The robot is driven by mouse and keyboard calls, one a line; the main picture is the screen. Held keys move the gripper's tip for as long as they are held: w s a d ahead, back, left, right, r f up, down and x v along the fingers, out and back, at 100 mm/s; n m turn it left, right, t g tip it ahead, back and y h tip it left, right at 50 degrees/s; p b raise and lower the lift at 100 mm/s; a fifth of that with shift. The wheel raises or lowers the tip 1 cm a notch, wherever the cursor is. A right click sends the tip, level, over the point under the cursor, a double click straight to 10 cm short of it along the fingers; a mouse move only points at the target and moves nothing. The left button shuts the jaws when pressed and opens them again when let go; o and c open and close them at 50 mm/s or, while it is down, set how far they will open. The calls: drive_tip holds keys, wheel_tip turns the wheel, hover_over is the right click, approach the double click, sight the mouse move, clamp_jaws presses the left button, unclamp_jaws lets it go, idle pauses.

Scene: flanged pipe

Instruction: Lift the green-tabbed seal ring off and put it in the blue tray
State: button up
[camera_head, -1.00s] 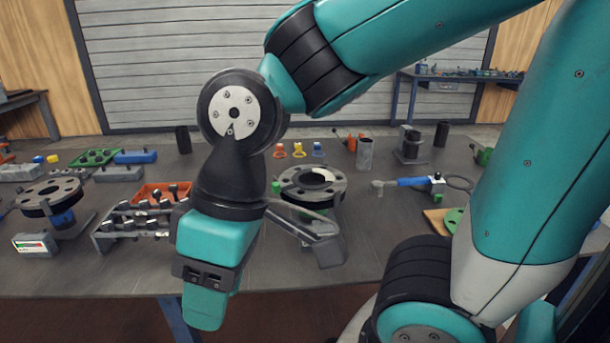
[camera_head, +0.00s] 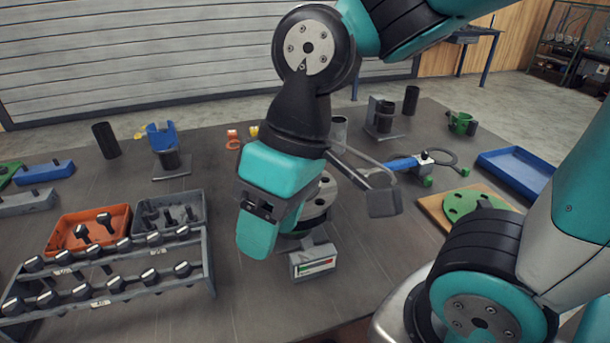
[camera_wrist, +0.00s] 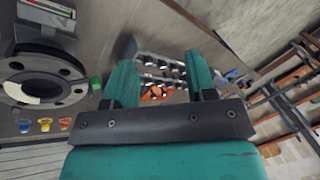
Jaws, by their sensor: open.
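The flanged pipe (camera_head: 318,205) stands mid-table in the head view, partly hidden behind my gripper. The wrist view shows its round grey flange (camera_wrist: 62,62) at the left, with the seal ring's green tab (camera_wrist: 96,83) sticking out at its side. The rest of the ring is hard to make out, and the tab is hidden in the head view. My gripper (camera_wrist: 161,75) is open, with nothing between its two teal fingers. It is apart from the tab, which lies left of the fingers in the wrist view. The blue tray (camera_head: 517,172) lies at the table's right and looks empty.
A gauge block (camera_head: 314,262) stands in front of the pipe. A rack of black knobs (camera_head: 150,287) and an orange bin (camera_head: 62,236) are at left. A blue-handled tool (camera_head: 402,163) and a wooden board with a green disc (camera_head: 432,206) lie right of the pipe.

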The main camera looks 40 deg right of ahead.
drive_tip(key=w+d+r+m+p, duration=0.25)
drive_tip(key=w+d+m, duration=0.35)
drive_tip(key=w+m, duration=0.4)
drive_tip(key=w+d+r+m+p, duration=0.1)
drive_tip(key=w+d+m+p, duration=0.35)
drive_tip(key=w+m, duration=0.55)
drive_tip(key=shift+m+g, duration=0.5)
drive_tip(key=shift+m, duration=0.3)
drive_tip(key=x, duration=0.7)
drive_tip(key=s+x, duration=0.1)
drive_tip(key=x, duration=0.2)
drive_tip(key=shift+d+f, duration=0.2)
drive_tip(key=shift+f, duration=0.15)
drive_tip(key=shift+d+p+x, duration=0.15)
drive_tip(key=shift+p+x, duration=0.15)
drive_tip(key=shift+x, duration=1.3)
drive_tip(key=shift+d+p+x, duration=0.1)
drive_tip(key=shift+p+x, duration=0.2)
drive_tip(key=shift+x, duration=1.25)
drive_tip(key=shift+f, duration=0.1)
drive_tip(key=shift+w, duration=0.1)
clamp_jaws()
